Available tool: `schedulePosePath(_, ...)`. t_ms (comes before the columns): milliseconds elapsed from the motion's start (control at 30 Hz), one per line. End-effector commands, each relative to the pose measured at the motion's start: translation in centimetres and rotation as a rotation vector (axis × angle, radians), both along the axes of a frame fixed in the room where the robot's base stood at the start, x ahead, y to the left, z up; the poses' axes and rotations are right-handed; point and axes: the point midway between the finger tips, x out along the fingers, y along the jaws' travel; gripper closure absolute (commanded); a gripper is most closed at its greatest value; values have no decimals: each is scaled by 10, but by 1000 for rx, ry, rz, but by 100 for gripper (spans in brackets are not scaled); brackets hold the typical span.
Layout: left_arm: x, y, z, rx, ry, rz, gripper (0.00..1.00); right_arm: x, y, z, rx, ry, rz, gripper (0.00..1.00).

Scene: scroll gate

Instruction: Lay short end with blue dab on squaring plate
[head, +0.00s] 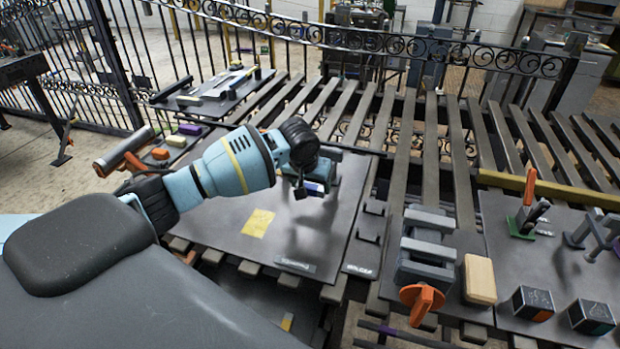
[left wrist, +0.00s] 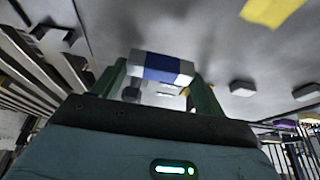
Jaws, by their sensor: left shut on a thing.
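The short end (head: 314,187), a small pale grey bar with a blue dab, is between the fingers of my left gripper (head: 308,185). In the left wrist view the short end (left wrist: 160,67) lies across both green fingers of the left gripper (left wrist: 158,82), its blue band near the middle. The squaring plate (head: 225,218) is a broad dark grey plate with a yellow patch and a label at its front edge. The gripper is over the plate's back right part; the arm hides some of it. I cannot tell whether the piece touches the plate. My right gripper is not in view.
A grey vise (head: 424,250) with an orange handle and a tan block (head: 479,279) stand to the right. A right-hand plate (head: 545,270) carries clamps and dark cubes. A tray of parts (head: 212,95) is at back left. The plate's front middle is clear.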

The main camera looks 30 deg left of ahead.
Motion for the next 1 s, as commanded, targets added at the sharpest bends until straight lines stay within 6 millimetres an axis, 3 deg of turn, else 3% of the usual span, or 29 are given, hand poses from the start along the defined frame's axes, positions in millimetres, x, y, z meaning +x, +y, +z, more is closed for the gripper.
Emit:
schedulePosePath(400, 0, 0, -34, 0, 0, 0, 63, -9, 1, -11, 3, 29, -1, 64)
schedulePosePath(1000, 1, 0, -41, -1, -4, 0, 63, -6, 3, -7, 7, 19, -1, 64)
